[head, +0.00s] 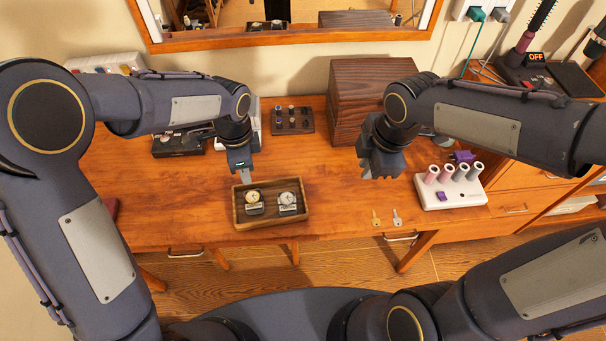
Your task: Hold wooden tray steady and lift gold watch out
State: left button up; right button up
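The wooden tray (270,224) sits near the front edge of the wooden dresser top. Inside it are two watches side by side: the gold watch (253,197) on the left and a silver watch (288,199) on the right, each on a small stand. My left gripper (243,175) is just behind the tray's back left part, pointing down; I cannot tell whether it touches the rim or how far apart its fingers are. My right gripper (381,169) is to the right of and behind the tray, apart from it, with nothing seen in it; its fingers seem spread.
A dark wooden box (362,92) stands at the back. A small dark holder (292,120) is left of it. A white roller stand (450,190) is at the right. Two keys (397,217) lie near the front edge. The surface between tray and roller stand is mostly clear.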

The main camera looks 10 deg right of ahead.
jog(key=w+a+f+n+g, duration=0.1)
jog(key=w+a+f+n, duration=0.45)
jog(key=n, duration=0.45)
jog(key=n+h, duration=0.1)
jog(key=n, duration=0.7)
send_over(303, 194)
jog(key=shift+g, duration=0.4)
jog(key=f, duration=0.8)
jog(key=shift+d+f, duration=0.2)
jog(key=shift+f, duration=0.05)
jog(key=shift+a+f+n, duration=0.15)
jog(key=shift+f+n, duration=0.2)
jog(key=shift+n, duration=0.05)
notch_tip(303, 194, down, 8)
jog(key=shift+r, duration=0.25)
grip_shut()
